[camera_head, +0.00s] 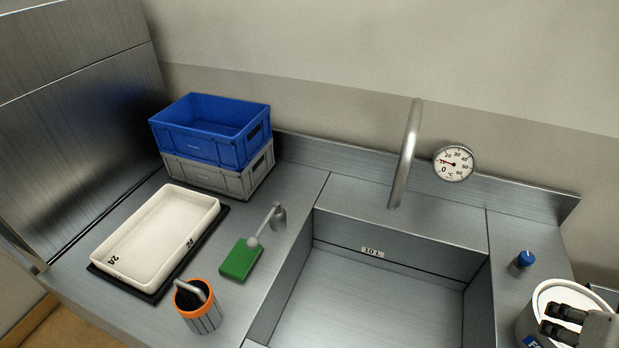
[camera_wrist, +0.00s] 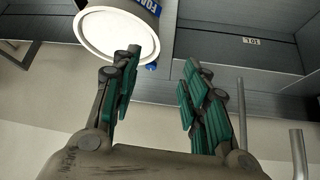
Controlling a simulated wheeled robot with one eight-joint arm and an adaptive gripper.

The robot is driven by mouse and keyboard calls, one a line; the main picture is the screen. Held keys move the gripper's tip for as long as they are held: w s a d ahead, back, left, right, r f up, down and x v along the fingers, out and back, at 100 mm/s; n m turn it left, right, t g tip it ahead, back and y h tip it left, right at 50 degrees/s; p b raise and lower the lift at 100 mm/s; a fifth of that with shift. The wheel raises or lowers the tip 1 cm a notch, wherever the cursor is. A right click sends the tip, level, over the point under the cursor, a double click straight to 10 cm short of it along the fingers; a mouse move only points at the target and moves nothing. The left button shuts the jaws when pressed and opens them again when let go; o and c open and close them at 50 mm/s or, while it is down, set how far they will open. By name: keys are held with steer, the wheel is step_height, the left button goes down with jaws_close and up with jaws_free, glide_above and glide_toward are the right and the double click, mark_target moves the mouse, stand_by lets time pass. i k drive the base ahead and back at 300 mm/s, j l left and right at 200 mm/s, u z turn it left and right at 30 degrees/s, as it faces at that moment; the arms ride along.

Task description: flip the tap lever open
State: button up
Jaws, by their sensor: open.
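The curved steel tap spout (camera_head: 405,155) stands at the back edge of the sink. A small blue-topped fitting (camera_head: 523,262) stands on the counter right of the sink; I cannot tell for sure that it is the tap lever. Its blue part also shows in the wrist view (camera_wrist: 151,67), beside the white bucket and beyond my fingers. My gripper (camera_head: 567,326) is at the lower right, by the bucket and apart from the blue fitting. In the wrist view my gripper (camera_wrist: 160,58) is open, with nothing between its green-padded fingers.
The white bucket (camera_head: 560,293) stands close to my gripper. The sink (camera_head: 345,305) looks empty. A round gauge (camera_head: 454,163) is behind it. To the left are a blue crate (camera_head: 215,145) on a grey crate, a white tray (camera_head: 150,245), a green block (camera_head: 240,260) and an orange-rimmed cup (camera_head: 203,318).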

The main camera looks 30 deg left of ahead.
mark_target(251, 242)
steer(key=u, duration=1.9)
steer(key=i+j+z, duration=0.15)
steer(key=j, duration=0.2)
steer(key=i+j+z, duration=0.2)
steer(key=j, duration=0.2)
steer(key=i, duration=0.05)
